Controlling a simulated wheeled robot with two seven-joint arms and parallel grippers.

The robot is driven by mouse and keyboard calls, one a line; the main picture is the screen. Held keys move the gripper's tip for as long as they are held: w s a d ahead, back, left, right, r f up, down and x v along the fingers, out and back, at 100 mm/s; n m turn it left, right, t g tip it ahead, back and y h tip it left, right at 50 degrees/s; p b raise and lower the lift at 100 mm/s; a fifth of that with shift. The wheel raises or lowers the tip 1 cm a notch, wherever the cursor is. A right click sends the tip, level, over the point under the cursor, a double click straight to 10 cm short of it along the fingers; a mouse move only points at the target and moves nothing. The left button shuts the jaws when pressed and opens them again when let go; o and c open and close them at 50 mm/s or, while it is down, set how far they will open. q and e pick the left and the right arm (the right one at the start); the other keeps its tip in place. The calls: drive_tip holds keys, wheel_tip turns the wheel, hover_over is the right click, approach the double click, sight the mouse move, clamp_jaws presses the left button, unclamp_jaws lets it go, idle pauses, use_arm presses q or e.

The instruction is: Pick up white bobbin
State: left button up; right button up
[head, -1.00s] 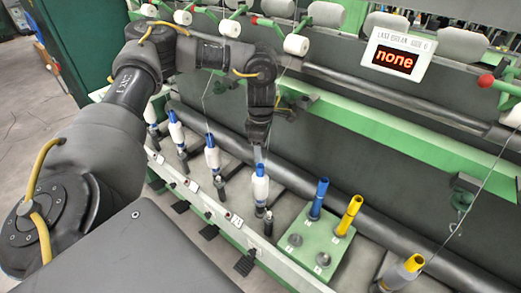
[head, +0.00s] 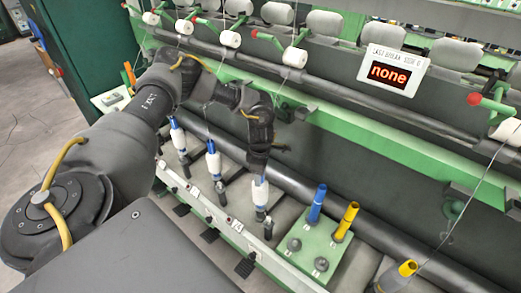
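Several white bobbins with blue tops stand on spindles in a row along the machine's front rail. One white bobbin (head: 260,192) stands nearest the green block, directly below my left gripper (head: 258,172). The gripper points down, and its fingers overlap the bobbin's blue top in the picture. I cannot tell whether they touch it or how far apart they are. Another white bobbin (head: 214,165) stands to its left, and one more (head: 178,136) stands farther left. My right gripper is out of view.
A green block (head: 297,262) right of the row holds a blue tube (head: 317,203) and a yellow tube (head: 346,221). A yellow-topped bobbin (head: 398,274) stands at lower right. White rollers hang above. A display (head: 392,73) reads "none". A long dark roller (head: 300,191) runs behind the spindles.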

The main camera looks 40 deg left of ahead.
use_arm(q)
drive_tip(key=shift+f, duration=0.6)
clamp_jaws()
drive_tip(key=shift+r, duration=0.1)
